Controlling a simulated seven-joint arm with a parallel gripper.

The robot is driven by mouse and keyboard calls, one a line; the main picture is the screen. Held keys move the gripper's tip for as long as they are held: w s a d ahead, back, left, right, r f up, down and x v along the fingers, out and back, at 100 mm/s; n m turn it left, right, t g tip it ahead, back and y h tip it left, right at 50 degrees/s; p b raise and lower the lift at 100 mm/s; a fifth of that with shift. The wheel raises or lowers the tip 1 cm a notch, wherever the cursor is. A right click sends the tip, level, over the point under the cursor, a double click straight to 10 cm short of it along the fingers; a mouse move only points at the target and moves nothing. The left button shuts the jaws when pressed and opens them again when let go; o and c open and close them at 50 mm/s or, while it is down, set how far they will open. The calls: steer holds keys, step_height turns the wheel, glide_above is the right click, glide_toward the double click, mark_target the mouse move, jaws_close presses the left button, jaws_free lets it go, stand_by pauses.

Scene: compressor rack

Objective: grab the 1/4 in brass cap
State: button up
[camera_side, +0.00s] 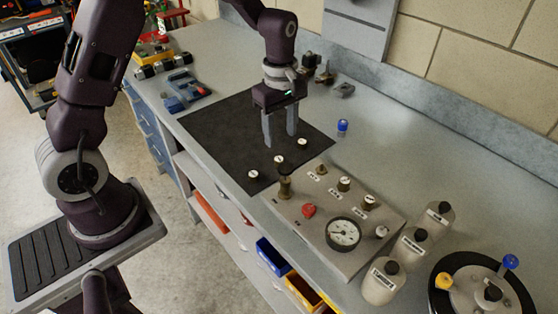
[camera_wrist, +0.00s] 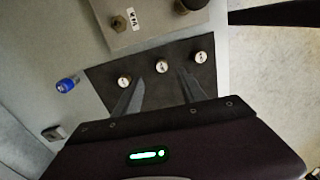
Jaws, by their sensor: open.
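Three small caps with white labelled tops stand in a row on a black mat (camera_side: 215,135): a near-left one (camera_side: 253,174), a middle one (camera_side: 278,158) and a right one (camera_side: 302,143). The lettering is too small to tell which is the 1/4 in cap. In the wrist view the row shows as a left cap (camera_wrist: 124,81), a middle cap (camera_wrist: 162,66) and a right cap (camera_wrist: 201,57). My gripper (camera_side: 281,141) points down above the mat, open and empty. In the wrist view its fingertips (camera_wrist: 161,76) straddle the line to the middle cap.
A grey panel (camera_side: 290,222) with a gauge (camera_side: 342,234), a red knob (camera_side: 309,210) and upright fittings stands just in front of the caps. White bottles (camera_side: 380,283) stand farther right. The mat's left part is clear.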

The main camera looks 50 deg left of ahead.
mark_target(279, 159)
steer(key=f, duration=0.8)
steer(key=shift+a, duration=0.25)
jaws_close()
